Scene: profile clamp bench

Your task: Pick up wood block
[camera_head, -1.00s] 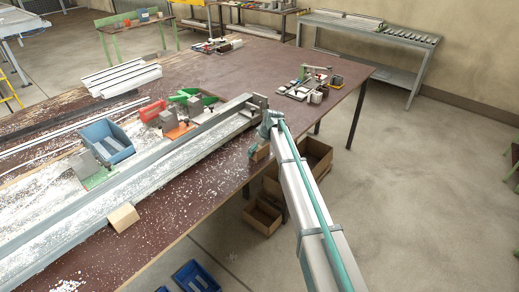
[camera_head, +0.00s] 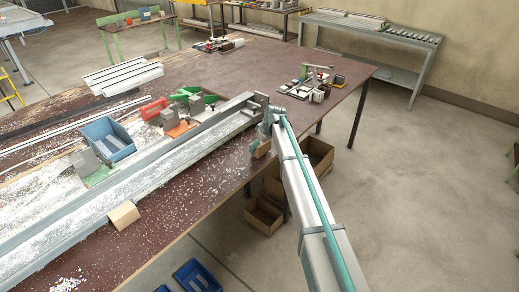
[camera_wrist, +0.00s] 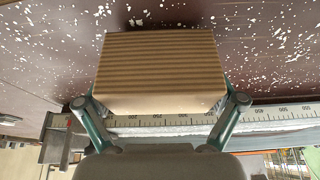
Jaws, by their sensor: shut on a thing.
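A wood block with striped grain (camera_wrist: 160,72) fills the upper middle of the wrist view. My gripper (camera_wrist: 160,103) is shut on it, one green-grey finger on each side. My gripper (camera_head: 256,147) is mostly hidden by my arm there. A second wood block (camera_head: 124,215) rests by the front side of the long metal profile rail (camera_head: 150,165).
Cardboard boxes (camera_head: 264,215) sit below the table edge. Pale chips are scattered on the table. The table's far middle is clear.

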